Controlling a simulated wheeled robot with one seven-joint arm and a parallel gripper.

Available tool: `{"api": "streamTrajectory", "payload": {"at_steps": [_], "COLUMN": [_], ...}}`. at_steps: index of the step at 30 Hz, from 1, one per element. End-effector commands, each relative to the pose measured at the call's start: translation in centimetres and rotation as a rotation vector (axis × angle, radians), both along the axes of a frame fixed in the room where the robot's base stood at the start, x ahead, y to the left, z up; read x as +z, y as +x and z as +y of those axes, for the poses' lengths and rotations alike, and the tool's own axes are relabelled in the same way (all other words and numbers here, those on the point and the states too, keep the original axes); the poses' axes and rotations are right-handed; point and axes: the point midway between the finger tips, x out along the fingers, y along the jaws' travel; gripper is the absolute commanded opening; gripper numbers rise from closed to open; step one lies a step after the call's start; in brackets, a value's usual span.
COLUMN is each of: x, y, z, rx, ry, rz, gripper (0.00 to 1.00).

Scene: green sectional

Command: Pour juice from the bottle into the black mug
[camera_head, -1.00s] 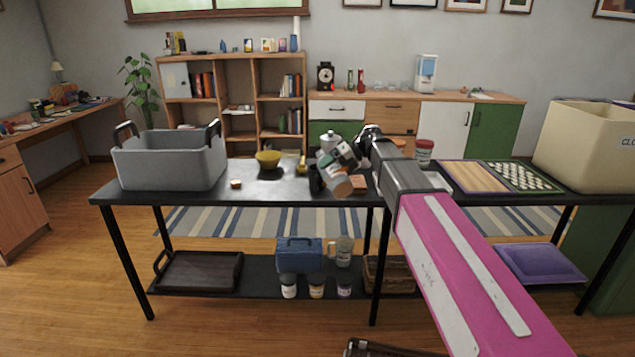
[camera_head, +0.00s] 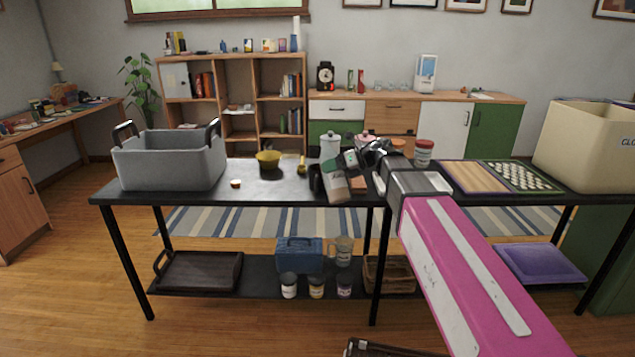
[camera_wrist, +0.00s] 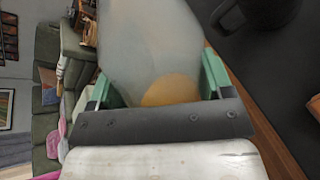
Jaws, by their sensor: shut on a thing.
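My gripper (camera_head: 350,160) is shut on the bottle (camera_head: 336,184), a pale, partly see-through bottle that hangs nearly upright, slightly tilted, over the dark table. In the wrist view the bottle (camera_wrist: 150,40) fills the space between my green fingers, with an orange patch of juice near the gripper. The black mug (camera_head: 315,180) stands upright on the table just left of the bottle. It also shows at the top right of the wrist view (camera_wrist: 262,14). The mug's inside is hidden. I cannot tell whether the bottle's base touches the table.
The tabletop's front left is mostly clear.

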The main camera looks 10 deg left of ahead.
Motion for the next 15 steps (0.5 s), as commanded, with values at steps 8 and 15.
{"api": "streamTrajectory", "payload": {"at_steps": [8,15], "x": [1.22,1.25], "y": [-1.02,-0.97], "z": [-0.66,-0.64], "rx": [-0.001,0.000], "ry": [0.111,0.113], "rz": [-0.165,-0.168], "gripper": [0.34,0.34]}}
